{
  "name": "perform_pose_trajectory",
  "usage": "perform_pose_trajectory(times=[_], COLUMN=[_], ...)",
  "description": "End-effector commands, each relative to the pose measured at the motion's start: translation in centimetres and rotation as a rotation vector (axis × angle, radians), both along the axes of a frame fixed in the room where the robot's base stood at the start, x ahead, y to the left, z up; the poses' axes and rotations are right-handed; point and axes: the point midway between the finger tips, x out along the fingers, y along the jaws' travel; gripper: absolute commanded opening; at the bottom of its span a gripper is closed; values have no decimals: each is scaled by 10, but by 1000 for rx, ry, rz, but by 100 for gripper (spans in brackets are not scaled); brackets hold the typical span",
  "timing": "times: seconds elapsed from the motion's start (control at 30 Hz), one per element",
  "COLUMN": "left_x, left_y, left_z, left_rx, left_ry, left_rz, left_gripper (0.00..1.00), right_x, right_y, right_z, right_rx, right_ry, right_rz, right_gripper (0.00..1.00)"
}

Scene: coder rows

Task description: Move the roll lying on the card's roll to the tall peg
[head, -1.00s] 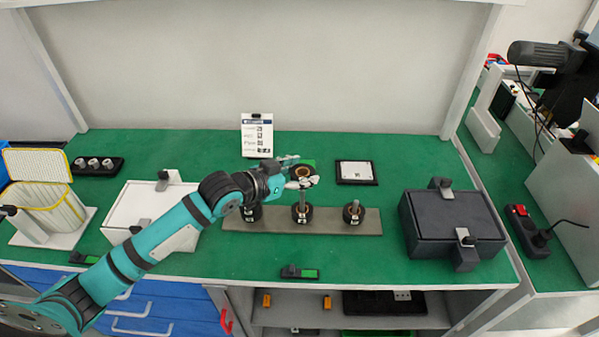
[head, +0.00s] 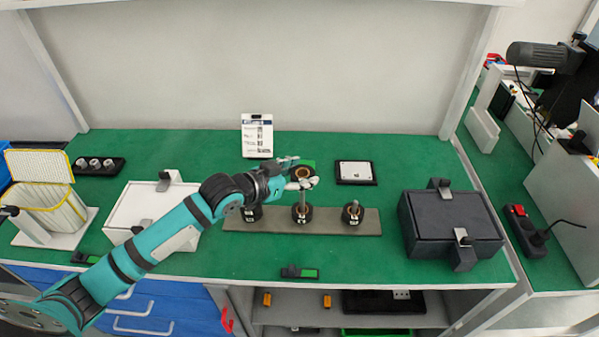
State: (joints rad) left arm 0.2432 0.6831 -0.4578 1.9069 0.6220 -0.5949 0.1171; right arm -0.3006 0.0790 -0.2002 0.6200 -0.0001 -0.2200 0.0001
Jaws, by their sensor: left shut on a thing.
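My left gripper (head: 298,180) is shut on a dark roll with a brown core (head: 303,173). It holds this roll above and behind the middle peg. A grey plate (head: 330,228) on the green bench carries a row of dark rolls. The left roll (head: 252,214) is partly covered by my arm, and its peg is hidden. The middle roll (head: 302,214) sits around a peg (head: 302,198) that stands well above it. The right roll (head: 353,214) sits around a peg that shows only a little above it. A white printed card (head: 257,136) stands behind; its print is too small to read.
A black-framed white plaque (head: 356,172) lies behind the plate. A dark lidded box (head: 453,215) stands to the right and a white box (head: 140,208) to the left. A small green-and-black device (head: 300,273) lies near the front edge. Bench between plate and dark box is clear.

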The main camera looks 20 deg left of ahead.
Motion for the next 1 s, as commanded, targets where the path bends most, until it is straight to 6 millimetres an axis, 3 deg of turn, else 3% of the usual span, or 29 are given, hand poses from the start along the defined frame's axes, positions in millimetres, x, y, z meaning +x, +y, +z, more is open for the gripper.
perform_pose_trajectory(times=[1.0], left_x=[0], left_y=[0], left_z=[-9], left_rx=[0], left_ry=[-1], left_rz=[0], left_gripper=[21], right_x=[0], right_y=[-1], right_z=[-3], right_rx=[-1], right_ry=[0], right_rz=[1], right_gripper=[40])
